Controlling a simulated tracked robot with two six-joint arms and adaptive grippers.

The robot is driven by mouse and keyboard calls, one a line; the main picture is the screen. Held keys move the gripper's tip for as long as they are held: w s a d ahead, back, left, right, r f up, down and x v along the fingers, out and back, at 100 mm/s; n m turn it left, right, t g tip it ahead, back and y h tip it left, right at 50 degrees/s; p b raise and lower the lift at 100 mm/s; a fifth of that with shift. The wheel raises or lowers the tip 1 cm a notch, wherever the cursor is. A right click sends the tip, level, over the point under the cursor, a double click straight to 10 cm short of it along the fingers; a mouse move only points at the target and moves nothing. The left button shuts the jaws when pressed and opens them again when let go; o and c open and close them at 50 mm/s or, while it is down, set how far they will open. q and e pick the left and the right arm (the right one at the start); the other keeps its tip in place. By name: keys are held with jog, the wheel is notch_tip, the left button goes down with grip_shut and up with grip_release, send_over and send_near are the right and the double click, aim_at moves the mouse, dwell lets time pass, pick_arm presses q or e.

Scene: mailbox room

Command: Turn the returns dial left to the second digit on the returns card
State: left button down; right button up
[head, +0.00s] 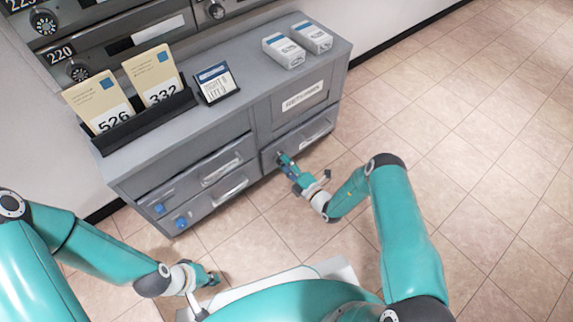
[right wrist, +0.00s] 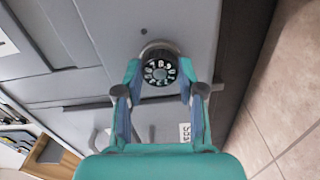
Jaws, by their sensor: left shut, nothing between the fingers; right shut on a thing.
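The returns dial (right wrist: 160,72) is a black round knob with white digits, seen face-on in the right wrist view. My right gripper (right wrist: 160,80) has a finger on each side of it and is shut on it. In the head view my right gripper (head: 284,160) is at the left end of the lower right drawer and hides the dial. A RETURNS label (head: 303,96) is on the panel above. A small blue-topped card (head: 214,82) stands on the cabinet; its writing is too small to read. My left gripper (head: 210,278) is shut and empty, low over the floor.
The grey cabinet (head: 240,105) carries a black holder (head: 145,122) with cream cards 526 (head: 100,103) and 332 (head: 155,76), and two white boxes (head: 283,51). Tiled floor (head: 470,130) is clear at right.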

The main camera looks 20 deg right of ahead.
jog(key=shift+d+f, duration=0.2)
jog(key=shift+d, duration=0.05)
jog(key=o, duration=0.9)
jog(key=shift+o, duration=1.2)
jog(key=shift+a, duration=0.1)
jog(key=shift+r, duration=0.1)
jog(key=v, duration=1.2)
